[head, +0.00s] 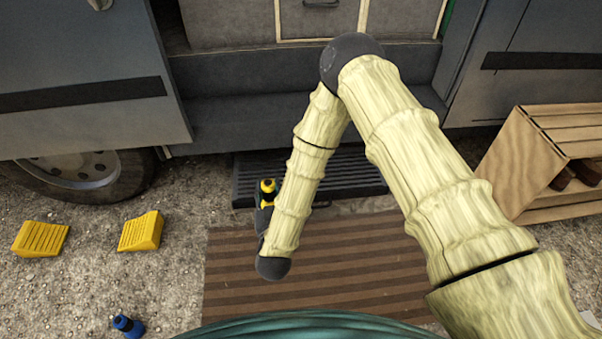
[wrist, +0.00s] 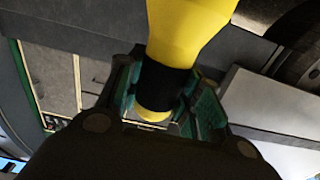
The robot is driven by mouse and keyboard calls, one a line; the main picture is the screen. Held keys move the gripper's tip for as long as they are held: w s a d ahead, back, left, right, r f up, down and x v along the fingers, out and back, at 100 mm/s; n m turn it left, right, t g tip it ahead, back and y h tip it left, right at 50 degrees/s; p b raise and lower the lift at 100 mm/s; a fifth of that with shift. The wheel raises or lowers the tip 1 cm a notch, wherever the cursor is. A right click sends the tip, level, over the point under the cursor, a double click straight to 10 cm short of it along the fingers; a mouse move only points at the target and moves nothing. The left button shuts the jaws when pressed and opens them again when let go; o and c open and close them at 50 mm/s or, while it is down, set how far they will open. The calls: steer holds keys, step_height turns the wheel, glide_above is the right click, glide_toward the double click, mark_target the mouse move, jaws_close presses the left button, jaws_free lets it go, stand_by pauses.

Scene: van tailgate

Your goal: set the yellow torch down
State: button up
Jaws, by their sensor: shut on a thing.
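The yellow torch (head: 267,187) shows in the head view at the left of my forearm, above the dark ribbed step. In the wrist view the torch (wrist: 190,30) is large, with a yellow body and a black band between the fingers. My gripper (wrist: 168,100) is shut on it around the black band. In the head view my gripper (head: 264,205) is small and partly hidden by my arm. I cannot tell from these views how far the torch is above the step.
The ribbed step (head: 350,172) lies below the van's open doorway. A striped brown mat (head: 350,265) covers the ground before it. Two yellow wheel chocks (head: 141,232) and a blue object (head: 128,326) lie on the gravel at left. A wooden crate (head: 520,160) stands at right.

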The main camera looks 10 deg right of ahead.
steer(key=w+d+f+b, duration=0.1)
steer(key=w+f+b, duration=0.1)
steer(key=w, duration=0.5)
steer(key=w+d+f+b, duration=0.1)
steer(key=w+f+b, duration=0.2)
steer(key=w+b, duration=0.2)
steer(key=shift+w+d+b, duration=0.15)
steer(key=shift+w+b, duration=0.15)
steer(key=shift+w, duration=1.45)
steer(key=shift+f, duration=0.1)
steer(key=o, duration=1.1)
steer(key=shift+o, duration=0.2)
steer(key=s+p, duration=0.5)
steer(key=s, duration=0.7)
